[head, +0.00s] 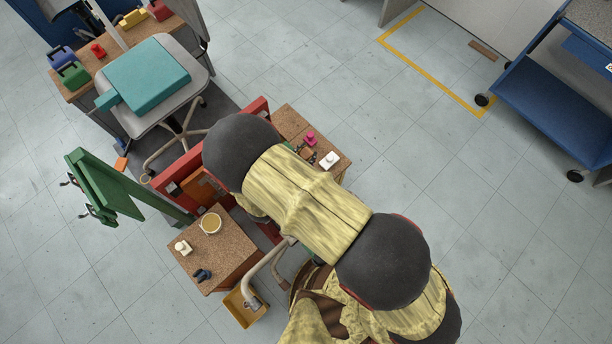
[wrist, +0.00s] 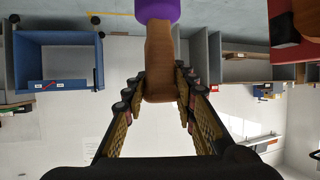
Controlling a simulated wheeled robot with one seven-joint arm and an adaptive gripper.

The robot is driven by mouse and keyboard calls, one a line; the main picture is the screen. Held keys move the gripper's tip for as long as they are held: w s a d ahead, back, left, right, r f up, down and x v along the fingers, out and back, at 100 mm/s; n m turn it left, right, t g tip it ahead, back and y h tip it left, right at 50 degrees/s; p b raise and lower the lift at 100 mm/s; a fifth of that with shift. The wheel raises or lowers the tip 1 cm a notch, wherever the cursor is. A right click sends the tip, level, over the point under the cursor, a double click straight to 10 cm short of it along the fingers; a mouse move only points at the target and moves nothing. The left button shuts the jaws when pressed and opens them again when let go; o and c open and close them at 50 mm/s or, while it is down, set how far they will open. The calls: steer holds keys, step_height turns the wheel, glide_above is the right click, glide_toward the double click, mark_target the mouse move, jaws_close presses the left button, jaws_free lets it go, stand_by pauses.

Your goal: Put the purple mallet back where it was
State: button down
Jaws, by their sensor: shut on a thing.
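The purple mallet shows only in the wrist view, with its purple head (wrist: 157,10) at the top edge, partly cut off, and its brown handle (wrist: 159,60) hanging down from it in the picture. My gripper (wrist: 160,84) is shut on the handle, with a finger on each side near the handle's end. In the head view my arm covers the middle of the scene, and the gripper and mallet are hidden. I cannot tell which spot the mallet came from.
A red frame (head: 262,107), a green frame (head: 105,190) and a chair with a teal cushion (head: 148,75) crowd the left.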

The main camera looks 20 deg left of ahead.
step_height(320, 180, down, 8)
steer(key=b, duration=0.7)
steer(key=shift+r, duration=0.15)
step_height(320, 180, down, 10)
steer(key=b, duration=0.5)
steer(key=c, duration=1.5)
jaws_free()
steer(key=shift+o, duration=0.4)
